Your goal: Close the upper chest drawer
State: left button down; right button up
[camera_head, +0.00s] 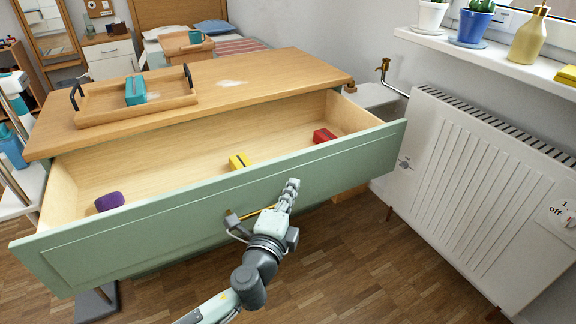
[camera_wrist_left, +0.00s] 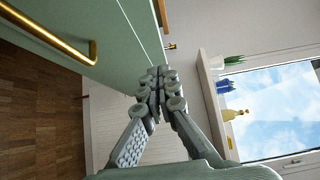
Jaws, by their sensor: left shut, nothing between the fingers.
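The upper chest drawer (camera_head: 215,215) is pulled well out, its green front facing me. Inside it lie a purple item (camera_head: 110,201), a yellow block (camera_head: 240,161) and a red block (camera_head: 324,135). A brass handle (camera_head: 258,213) is on the drawer front and also shows in the left wrist view (camera_wrist_left: 60,42). My left gripper (camera_head: 291,187) is shut and empty, close to the drawer front, right of the handle. I cannot tell whether it touches the front. In the left wrist view its fingers (camera_wrist_left: 158,75) are together. My right gripper is not in view.
The wooden chest top (camera_head: 240,90) carries a tray (camera_head: 150,105) with a teal object (camera_head: 135,91). A white radiator (camera_head: 480,190) stands to the right, under a windowsill (camera_head: 490,62) with plants and a yellow bottle (camera_head: 528,36).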

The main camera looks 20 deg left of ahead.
aim_at(292, 159)
pick_arm(q)
jog(key=shift+w+a+p, duration=0.15)
jog(key=shift+w+a, duration=0.4)
jog(key=shift+w, duration=0.45)
jog(key=shift+w+a+p, duration=0.15)
jog(key=shift+w+a, duration=0.4)
jog(key=shift+w, duration=0.5)
jog(key=shift+w+a+p, duration=0.15)
jog(key=shift+w+a, duration=0.4)
jog(key=shift+w, duration=0.45)
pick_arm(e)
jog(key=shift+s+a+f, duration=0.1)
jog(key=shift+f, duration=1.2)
